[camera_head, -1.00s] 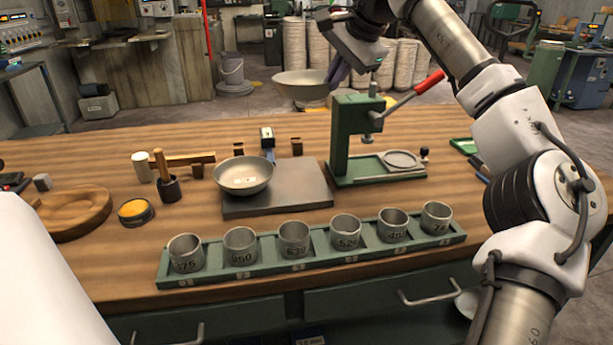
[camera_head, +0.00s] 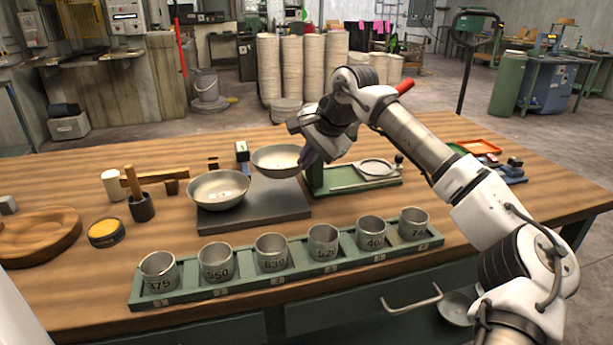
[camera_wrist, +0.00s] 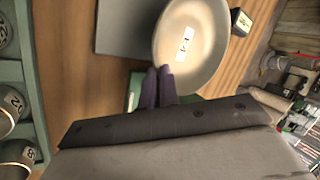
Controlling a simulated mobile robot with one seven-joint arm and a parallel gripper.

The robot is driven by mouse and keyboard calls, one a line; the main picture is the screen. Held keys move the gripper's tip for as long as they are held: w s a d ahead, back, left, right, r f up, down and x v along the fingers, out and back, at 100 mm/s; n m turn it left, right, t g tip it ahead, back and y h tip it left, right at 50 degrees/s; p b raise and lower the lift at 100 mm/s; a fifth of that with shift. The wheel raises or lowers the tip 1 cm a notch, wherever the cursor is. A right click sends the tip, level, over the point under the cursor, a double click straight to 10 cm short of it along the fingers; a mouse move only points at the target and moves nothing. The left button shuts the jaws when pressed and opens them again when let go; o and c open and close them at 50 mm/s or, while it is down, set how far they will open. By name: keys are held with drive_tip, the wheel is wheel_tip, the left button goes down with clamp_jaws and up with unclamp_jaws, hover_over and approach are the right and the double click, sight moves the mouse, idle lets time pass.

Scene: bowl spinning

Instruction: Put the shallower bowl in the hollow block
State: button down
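My gripper (camera_head: 308,156) is shut on the right rim of a pale metal bowl (camera_head: 275,161). The held bowl is roughly level over the back right of the steel plate. In the wrist view the purple fingers (camera_wrist: 158,84) close on the edge of this bowl (camera_wrist: 205,45), which has a white label inside. A second metal bowl (camera_head: 218,192) rests on the plate, left of the held one. I cannot tell for sure which is shallower. The round wooden hollow block (camera_head: 40,238) lies at the table's left, its hollow empty.
The steel plate (camera_head: 275,222) lies mid-table. A green press (camera_head: 345,180) stands right of it. A green rack (camera_head: 290,290) of numbered cups runs along the front.

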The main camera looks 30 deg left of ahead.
drive_tip(key=shift+f, duration=2.05)
drive_tip(key=c, duration=1.6)
unclamp_jaws()
drive_tip(key=shift+c, duration=0.2)
drive_tip(key=shift+d+f, duration=0.1)
drive_tip(key=shift+f, duration=0.05)
